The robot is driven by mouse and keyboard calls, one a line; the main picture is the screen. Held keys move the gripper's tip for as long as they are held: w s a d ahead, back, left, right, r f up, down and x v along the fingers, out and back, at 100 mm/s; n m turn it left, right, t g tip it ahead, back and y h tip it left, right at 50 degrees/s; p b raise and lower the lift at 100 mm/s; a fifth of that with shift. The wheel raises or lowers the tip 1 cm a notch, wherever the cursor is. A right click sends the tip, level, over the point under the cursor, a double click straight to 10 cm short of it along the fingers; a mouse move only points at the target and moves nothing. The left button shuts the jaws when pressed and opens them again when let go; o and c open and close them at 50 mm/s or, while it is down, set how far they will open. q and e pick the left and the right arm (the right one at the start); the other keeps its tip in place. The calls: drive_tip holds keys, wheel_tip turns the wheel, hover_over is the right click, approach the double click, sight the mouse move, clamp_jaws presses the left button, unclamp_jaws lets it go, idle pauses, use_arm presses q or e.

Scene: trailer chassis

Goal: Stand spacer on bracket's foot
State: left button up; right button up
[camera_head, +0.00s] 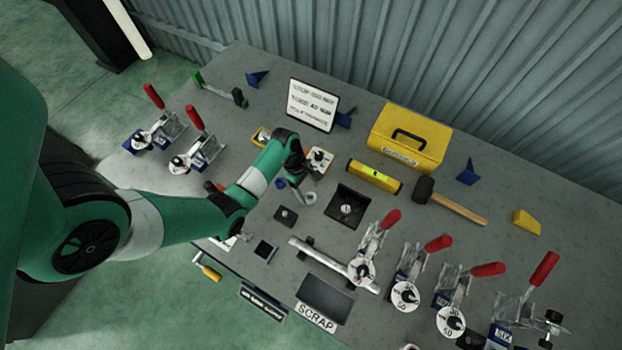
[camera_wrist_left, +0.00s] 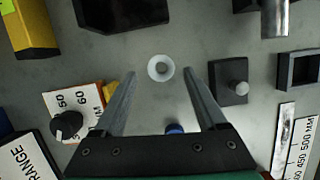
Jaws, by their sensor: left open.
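A small pale ring (camera_wrist_left: 161,68), apparently the spacer, lies on the bench; it also shows in the head view (camera_head: 310,198). My left gripper (camera_wrist_left: 159,74) is open above it, with one finger to each side in the wrist view and nothing held. In the head view my left gripper (camera_head: 300,191) reaches down beside the ring. A dark square plate with a short metal stud (camera_wrist_left: 229,82) lies to the right in the wrist view and also shows in the head view (camera_head: 285,216). It may be the bracket's foot, but I cannot tell. My right gripper is not seen.
A blue ring (camera_head: 281,183) lies close by, partly hidden in the wrist view. A black tray (camera_head: 334,213), yellow level (camera_head: 373,177), hammer (camera_head: 450,202) and silver bar (camera_head: 320,262) surround the spot. Red-handled clamps (camera_head: 405,294) line the right front. A yellow toolbox (camera_head: 425,133) stands behind.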

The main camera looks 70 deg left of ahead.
sight(310, 195)
use_arm(q)
drive_tip(key=x, duration=0.3)
drive_tip(key=shift+d+f+b, duration=0.1)
drive_tip(key=shift+f+b, duration=0.1)
drive_tip(key=shift+b, duration=0.2)
drive_tip(key=shift+r, duration=0.1)
clamp_jaws()
